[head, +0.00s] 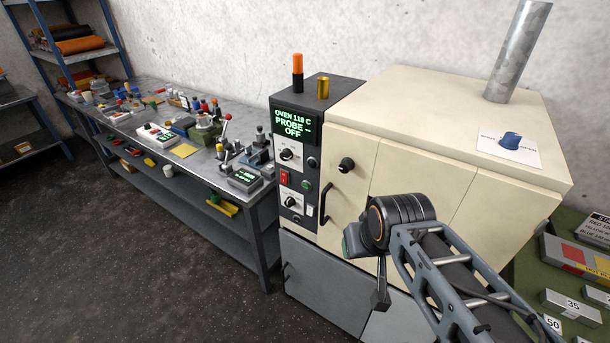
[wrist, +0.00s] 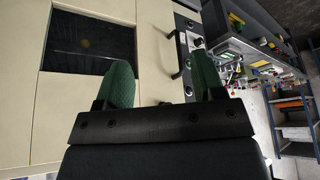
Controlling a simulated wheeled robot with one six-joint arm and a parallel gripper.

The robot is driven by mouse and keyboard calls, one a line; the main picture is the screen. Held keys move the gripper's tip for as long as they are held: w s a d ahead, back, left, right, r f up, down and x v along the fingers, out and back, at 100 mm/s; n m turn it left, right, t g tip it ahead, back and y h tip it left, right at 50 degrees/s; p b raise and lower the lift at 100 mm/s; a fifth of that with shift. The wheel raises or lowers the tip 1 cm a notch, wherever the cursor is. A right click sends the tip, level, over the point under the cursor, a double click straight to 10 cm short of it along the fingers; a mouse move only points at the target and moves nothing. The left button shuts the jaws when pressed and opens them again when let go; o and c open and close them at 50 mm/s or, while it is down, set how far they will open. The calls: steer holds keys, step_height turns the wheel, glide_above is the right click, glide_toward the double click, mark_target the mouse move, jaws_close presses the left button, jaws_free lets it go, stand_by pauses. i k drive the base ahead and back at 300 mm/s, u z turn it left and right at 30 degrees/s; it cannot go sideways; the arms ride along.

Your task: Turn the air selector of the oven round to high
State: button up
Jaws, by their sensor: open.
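The oven (head: 400,140) is a cream cabinet with a dark control panel (head: 270,135) on its left side. Two black pointer knobs on light dials show on the panel, an upper knob (head: 287,154) and a lower knob (head: 291,202). Their lettering is too small to read, so I cannot tell which one is the air selector or where it points. My gripper (wrist: 164,78) is open and empty, its green fingers spread apart in front of the oven. In the head view it is right of and below the panel, apart from both knobs.
A black door handle (head: 324,203) and a round black knob (head: 346,164) stick out close to the panel. A bench (head: 190,190) crowded with small items stands at left. A green surface (head: 575,270) with labelled blocks is at right. The floor at front left is clear.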

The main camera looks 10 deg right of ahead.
mark_target(288, 202)
steer(key=z, duration=0.05)
steer(key=i, duration=0.35)
steer(key=u, duration=2.3)
